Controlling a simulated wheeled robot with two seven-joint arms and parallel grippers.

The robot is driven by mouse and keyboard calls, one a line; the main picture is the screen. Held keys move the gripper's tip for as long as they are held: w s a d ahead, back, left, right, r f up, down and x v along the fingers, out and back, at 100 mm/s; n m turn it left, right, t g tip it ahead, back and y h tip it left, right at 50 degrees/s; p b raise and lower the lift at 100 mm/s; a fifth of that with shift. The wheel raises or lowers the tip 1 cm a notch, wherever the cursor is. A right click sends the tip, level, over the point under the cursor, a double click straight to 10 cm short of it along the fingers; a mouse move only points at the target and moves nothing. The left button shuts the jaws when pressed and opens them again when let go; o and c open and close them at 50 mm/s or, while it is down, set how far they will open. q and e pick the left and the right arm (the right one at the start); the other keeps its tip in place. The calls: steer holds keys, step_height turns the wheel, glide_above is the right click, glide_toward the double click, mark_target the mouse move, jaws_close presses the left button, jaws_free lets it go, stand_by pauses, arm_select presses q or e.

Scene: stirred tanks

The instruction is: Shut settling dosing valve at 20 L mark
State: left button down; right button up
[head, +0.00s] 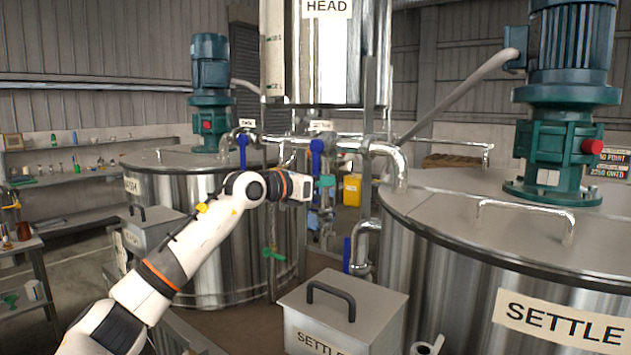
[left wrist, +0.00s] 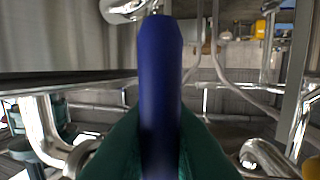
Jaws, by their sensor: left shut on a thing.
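The settling dosing valve's blue lever (head: 316,152) hangs down from the horizontal steel pipe, below a small label (head: 320,126). My left gripper (head: 324,182) is at the lower part of this lever. In the left wrist view the blue lever (left wrist: 161,90) stands upright between the green fingers, which are shut on it. The HEAD tank (head: 335,60) is above the pipe, with a pale marked strip (head: 275,55) on its left side. Its marks are too small to read and I cannot tell the liquid level. My right gripper is not in view.
A second blue lever (head: 242,150) hangs to the left on the same pipe run. The SETTLE tank (head: 470,265) fills the right, with a bent pipe (head: 398,165) entering its lid. A grey SETTLE box (head: 345,310) stands in front. Another steel tank (head: 185,190) is behind my left arm.

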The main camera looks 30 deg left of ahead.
arm_select(q)
steer(key=shift+a+y, duration=0.15)
steer(key=shift+y, duration=0.15)
steer(key=c, duration=1.6)
jaws_free()
steer(key=shift+c, duration=0.2)
steer(key=shift+o, duration=1.2)
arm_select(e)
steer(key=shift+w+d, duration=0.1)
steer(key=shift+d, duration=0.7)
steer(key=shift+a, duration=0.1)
